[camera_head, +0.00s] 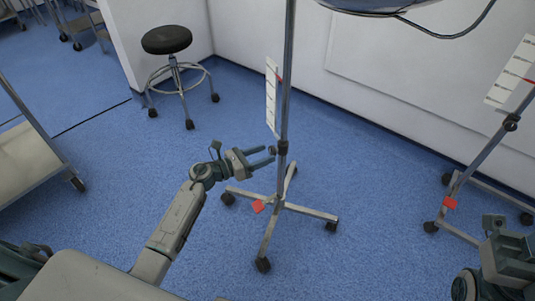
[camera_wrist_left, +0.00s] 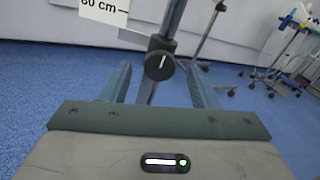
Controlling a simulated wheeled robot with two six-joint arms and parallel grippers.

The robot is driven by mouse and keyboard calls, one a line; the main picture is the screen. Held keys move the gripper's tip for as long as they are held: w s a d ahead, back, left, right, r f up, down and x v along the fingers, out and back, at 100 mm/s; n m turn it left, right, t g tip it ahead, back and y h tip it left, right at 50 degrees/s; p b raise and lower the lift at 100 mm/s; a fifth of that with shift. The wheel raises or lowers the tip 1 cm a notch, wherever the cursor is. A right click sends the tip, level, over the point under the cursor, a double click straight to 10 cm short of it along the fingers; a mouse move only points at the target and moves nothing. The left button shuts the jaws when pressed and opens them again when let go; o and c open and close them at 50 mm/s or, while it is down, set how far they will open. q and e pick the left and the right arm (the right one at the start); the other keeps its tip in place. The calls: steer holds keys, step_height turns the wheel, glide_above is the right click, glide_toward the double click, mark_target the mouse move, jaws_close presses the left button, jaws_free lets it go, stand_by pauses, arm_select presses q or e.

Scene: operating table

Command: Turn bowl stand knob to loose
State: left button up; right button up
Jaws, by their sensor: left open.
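The bowl stand (camera_head: 287,75) is an upright metal pole on a wheeled cross-shaped base. Its round black knob (camera_wrist_left: 159,65) bears a white line that looks about vertical in the left wrist view. In the head view a dark collar (camera_head: 283,147) is on the pole at knob height. My left gripper (camera_head: 269,157) is open and points at the pole from the left.
A scale card (camera_head: 271,96) hangs by the pole, with a red tag (camera_head: 258,206) near the base. Part of a bowl (camera_head: 375,5) shows at the top. A second wheeled stand (camera_head: 480,158) is at right, a stool (camera_head: 168,42) behind left. Blue floor between is clear.

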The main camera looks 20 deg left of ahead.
arm_select(q)
steer(key=shift+x, duration=1.05)
steer(key=c, duration=1)
steer(key=shift+o, duration=0.2)
